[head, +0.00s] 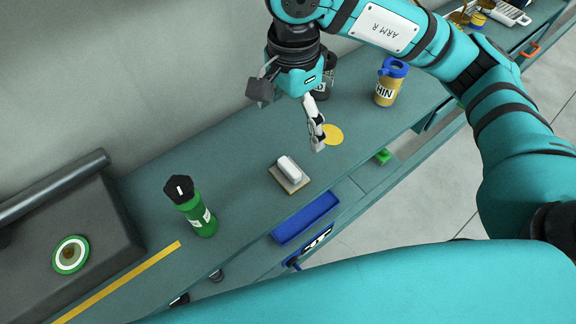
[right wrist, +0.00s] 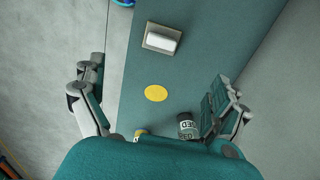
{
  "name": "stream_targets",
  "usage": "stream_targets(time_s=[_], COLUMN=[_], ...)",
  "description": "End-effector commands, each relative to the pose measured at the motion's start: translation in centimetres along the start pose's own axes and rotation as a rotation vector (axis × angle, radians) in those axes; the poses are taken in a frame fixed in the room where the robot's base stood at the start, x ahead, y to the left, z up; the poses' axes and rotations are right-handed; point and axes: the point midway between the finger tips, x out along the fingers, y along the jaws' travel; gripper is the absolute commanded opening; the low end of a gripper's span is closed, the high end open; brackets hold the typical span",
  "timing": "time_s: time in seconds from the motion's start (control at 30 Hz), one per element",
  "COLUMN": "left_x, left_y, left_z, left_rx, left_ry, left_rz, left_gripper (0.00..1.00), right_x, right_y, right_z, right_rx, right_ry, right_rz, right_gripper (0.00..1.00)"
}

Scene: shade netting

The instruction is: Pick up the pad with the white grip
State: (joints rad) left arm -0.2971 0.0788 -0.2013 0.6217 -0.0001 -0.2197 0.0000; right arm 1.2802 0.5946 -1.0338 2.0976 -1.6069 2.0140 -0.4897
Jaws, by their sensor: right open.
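The pad with the white grip (head: 289,172) lies on the teal bench top, near its front edge. It has a flat tan base and a white block handle on top. It also shows in the right wrist view (right wrist: 161,39), at the top middle, ahead of the fingers. My right gripper (head: 316,142) hangs above the bench, to the upper right of the pad and apart from it. In the right wrist view its fingers (right wrist: 160,104) are spread wide with nothing between them. My left gripper is not in view.
A yellow disc (head: 332,135) lies flat by my right gripper. A green bottle (head: 197,213) stands left of the pad; a yellow bottle with a blue cap (head: 388,85) and a dark bottle (head: 325,75) stand beyond. A blue tray (head: 306,219) sits below the front edge.

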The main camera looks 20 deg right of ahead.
Motion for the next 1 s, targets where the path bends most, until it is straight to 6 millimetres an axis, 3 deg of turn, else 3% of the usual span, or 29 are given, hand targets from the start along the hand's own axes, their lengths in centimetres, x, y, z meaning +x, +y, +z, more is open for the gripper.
stream_targets(time_s=[0.4, 0.77, 1.0], left_x=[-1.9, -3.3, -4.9], left_y=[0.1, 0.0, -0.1], left_z=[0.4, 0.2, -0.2], left_rx=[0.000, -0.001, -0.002], left_ry=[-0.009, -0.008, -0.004], left_rz=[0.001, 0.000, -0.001], left_gripper=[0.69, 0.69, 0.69], right_x=[8.3, 11.6, 15.1], right_y=[0.2, 0.1, -0.1], right_z=[0.2, 0.4, 0.6], right_rx=[-0.001, 0.000, 0.001], right_ry=[-0.006, -0.008, -0.008], right_rz=[0.007, 0.007, 0.004], right_gripper=[0.99, 0.99, 0.99])
